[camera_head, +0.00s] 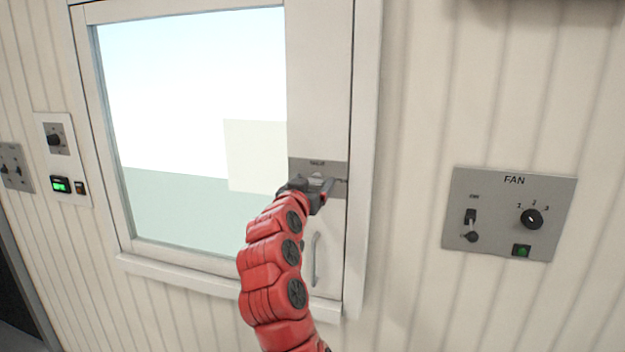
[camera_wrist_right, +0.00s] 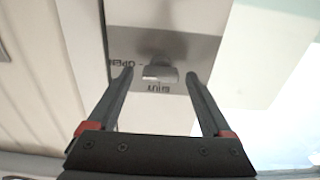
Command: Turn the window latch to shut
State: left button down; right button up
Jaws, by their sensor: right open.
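The window latch (camera_wrist_right: 160,73) is a small light grey handle on a grey plate (camera_wrist_right: 198,47) on the window frame. In the right wrist view its plate reads OPEN at the left and SHUT, upside down, below the handle. In the head view the plate (camera_head: 298,167) shows SHUT at its top. My right gripper (camera_head: 318,186) is at the latch and hides most of it. Its jaws are open, with one fingertip on each side of the handle and gaps visible. I cannot tell clearly which way the handle points. My left gripper is out of view.
The window pane (camera_head: 190,80) fills the upper left. A pull handle (camera_head: 316,260) is below the latch. A FAN panel (camera_head: 490,240) with a switch and knob is on the wall at the right. Small control panels (camera_head: 60,120) are at the left.

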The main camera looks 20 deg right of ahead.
jog(key=shift+w, duration=0.1)
grip_shut()
dwell(0.4)
